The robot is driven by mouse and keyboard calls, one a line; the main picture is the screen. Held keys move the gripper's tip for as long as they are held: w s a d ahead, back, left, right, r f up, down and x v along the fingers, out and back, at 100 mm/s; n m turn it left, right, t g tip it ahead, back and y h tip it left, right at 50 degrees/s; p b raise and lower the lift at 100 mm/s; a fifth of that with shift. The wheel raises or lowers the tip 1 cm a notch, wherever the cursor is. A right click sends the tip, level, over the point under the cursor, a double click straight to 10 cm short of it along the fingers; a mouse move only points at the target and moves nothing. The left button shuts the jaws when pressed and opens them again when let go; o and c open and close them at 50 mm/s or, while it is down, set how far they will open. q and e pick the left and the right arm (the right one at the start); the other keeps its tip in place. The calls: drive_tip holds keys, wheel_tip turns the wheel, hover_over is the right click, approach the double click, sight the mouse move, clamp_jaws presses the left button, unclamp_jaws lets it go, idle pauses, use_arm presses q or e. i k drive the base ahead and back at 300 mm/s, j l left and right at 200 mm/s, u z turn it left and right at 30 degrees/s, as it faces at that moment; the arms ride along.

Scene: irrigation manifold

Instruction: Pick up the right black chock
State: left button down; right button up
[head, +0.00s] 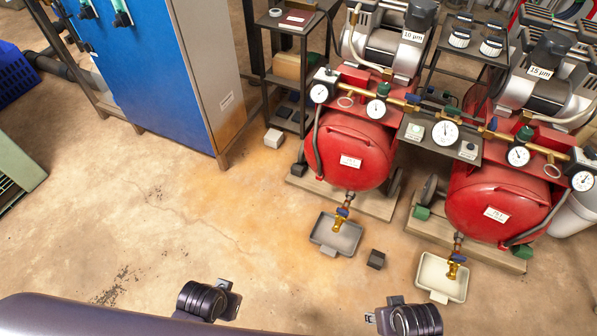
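A small black chock (375,259) lies alone on the floor between the two drip trays, in front of the gap between the compressors. Another dark block (298,170) sits at the left end of the left compressor's board, by its wheel. My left gripper (208,300) is at the bottom, left of centre. My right gripper (412,318) is at the bottom right, nearer to the lone chock but apart from it. Only the black wrist ends of both show from above. Their fingers are hidden, so I cannot tell whether they are open or shut.
A grey tray (336,235) and a cream tray (442,277) stand under brass drain taps. Red tanks (350,150) (497,203) stand behind on boards. Green chocks (421,213) (525,252) and a pale block (273,138) are also there. The floor at left centre is clear.

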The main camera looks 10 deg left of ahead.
sight(376, 259)
drive_tip(key=z, duration=0.85)
